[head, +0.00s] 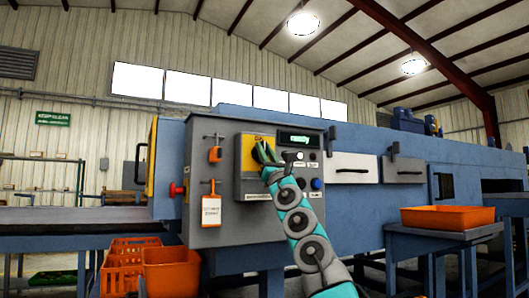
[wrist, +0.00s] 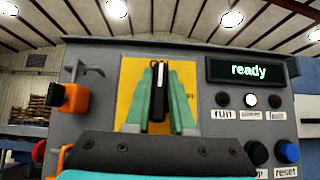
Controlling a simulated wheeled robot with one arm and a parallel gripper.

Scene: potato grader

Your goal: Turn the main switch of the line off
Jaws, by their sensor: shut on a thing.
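The main switch has a yellow plate (wrist: 129,88) on the grey control panel (head: 212,133). Its black handle (wrist: 158,98), with a white line, stands about upright in the wrist view. Part of an "OFF" label shows at the plate's right side. My gripper (wrist: 161,82) is shut on the handle, with one teal finger on each side. In the head view my gripper (head: 265,153) is in front of the yellow plate and hides most of the switch.
The display (wrist: 241,70) reads "ready". Below it are small lamps and a blue reset button (wrist: 288,153). An orange padlock (wrist: 74,98) and an orange-and-white tag (head: 211,209) hang left of the switch. A red button (head: 177,190) sticks out at the cabinet's left side.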

